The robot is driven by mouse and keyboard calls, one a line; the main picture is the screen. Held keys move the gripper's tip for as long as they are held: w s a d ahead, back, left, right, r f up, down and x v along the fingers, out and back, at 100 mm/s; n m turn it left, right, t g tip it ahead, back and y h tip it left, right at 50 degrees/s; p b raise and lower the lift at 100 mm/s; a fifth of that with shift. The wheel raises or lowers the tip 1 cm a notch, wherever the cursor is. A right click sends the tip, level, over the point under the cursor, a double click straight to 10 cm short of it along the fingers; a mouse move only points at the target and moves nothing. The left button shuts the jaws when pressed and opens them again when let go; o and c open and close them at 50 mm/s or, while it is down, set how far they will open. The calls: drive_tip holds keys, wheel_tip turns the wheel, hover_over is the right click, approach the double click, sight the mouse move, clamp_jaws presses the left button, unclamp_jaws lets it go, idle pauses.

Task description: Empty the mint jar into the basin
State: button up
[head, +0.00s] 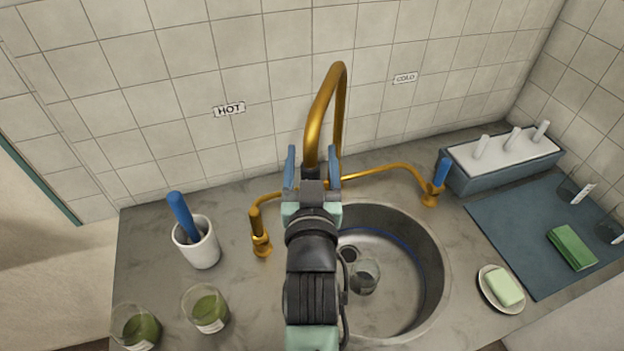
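Two clear jars with green contents stand on the counter at the lower left in the head view: one jar (207,309) nearer the basin, the other jar (137,329) at the front left. Their labels are too small to read, so I cannot tell which is the mint jar. The round steel basin (436,262) is right of centre, partly hidden by my arm. A clear glass vessel (365,276) is inside it, near the drain. My gripper (313,160) is open at the back of the basin, fingers apart. The gold spout shows between them; no contact is clear.
The gold faucet (326,101) rises behind the basin, with a left valve (260,236) and a blue-handled right valve (436,188). A white cup (199,247) holds a blue-handled tool. At right are a soap dish (489,290), blue mat (520,250), green sponge (572,248) and pegged rack (505,165).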

drive_tip(key=s+b, duration=0.2)
drive_tip(key=s, duration=1)
drive_tip(key=shift+s+b, duration=0.25)
drive_tip(key=shift+b, duration=0.1)
drive_tip(key=shift+r, duration=0.1)
